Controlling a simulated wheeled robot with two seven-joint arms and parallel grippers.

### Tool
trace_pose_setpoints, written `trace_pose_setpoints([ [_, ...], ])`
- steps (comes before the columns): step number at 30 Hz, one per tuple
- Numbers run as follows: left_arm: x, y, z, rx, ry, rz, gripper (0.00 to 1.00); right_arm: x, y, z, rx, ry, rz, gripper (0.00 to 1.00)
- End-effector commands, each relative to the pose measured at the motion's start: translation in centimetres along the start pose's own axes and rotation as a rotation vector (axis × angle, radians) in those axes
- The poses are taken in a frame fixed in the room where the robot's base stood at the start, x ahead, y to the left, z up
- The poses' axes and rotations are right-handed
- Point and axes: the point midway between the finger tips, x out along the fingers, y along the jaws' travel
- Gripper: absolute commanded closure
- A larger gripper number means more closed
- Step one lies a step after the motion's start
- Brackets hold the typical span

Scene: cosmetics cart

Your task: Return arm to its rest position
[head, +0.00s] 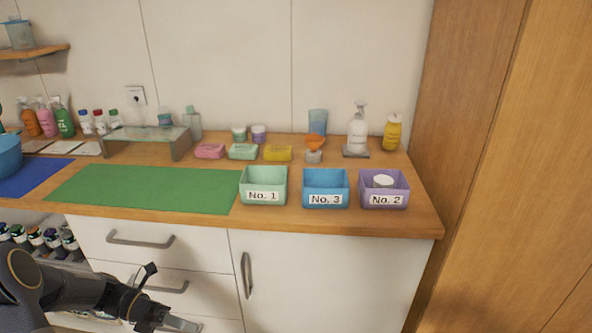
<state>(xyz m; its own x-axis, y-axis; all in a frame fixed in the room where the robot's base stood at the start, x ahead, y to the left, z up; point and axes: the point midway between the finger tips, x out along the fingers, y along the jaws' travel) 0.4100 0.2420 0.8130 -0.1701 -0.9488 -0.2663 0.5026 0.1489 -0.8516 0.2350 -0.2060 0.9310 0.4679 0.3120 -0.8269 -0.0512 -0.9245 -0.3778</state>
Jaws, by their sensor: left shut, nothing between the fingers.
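My left gripper (180,324) is at the lower left of the head view, low in front of the white drawers and below the counter edge. It is shut with nothing held. My left arm comes in from the lower left corner. My right gripper does not show.
The wooden counter (400,222) carries a green mat (140,188), a green box No. 1 (263,197), a blue box No. 3 (325,200) and a purple box No. 2 (384,200) holding a white-lidded jar (383,181). Drawer handles (140,241) stick out near my arm.

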Motion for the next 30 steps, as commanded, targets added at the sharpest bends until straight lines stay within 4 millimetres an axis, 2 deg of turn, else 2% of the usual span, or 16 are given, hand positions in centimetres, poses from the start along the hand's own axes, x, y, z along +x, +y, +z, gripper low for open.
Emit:
trace_pose_setpoints([
  [1,-0.2,-1.8,0.5,0.082,0.027,0.036,1.0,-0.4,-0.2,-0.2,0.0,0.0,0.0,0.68],
  [5,-0.2,-6.1,1.1,0.345,0.123,0.136,1.0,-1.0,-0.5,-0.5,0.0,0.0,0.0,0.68],
  [8,-0.1,-10.3,1.0,0.628,0.238,0.229,1.0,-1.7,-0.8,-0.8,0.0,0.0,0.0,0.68],
  [12,0.4,-15.7,-0.1,1.065,0.445,0.342,1.0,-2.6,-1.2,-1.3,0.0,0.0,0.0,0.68],
  [18,1.1,-21.3,-2.6,1.677,0.81,0.455,1.0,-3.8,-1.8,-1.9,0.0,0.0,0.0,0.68],
  [24,1.5,-23.9,-4.8,2.139,1.19,0.497,1.0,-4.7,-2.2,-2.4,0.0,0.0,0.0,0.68],
  [30,1.6,-24.5,-5.7,2.327,1.399,0.497,1.0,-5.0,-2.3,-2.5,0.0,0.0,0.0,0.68],
])
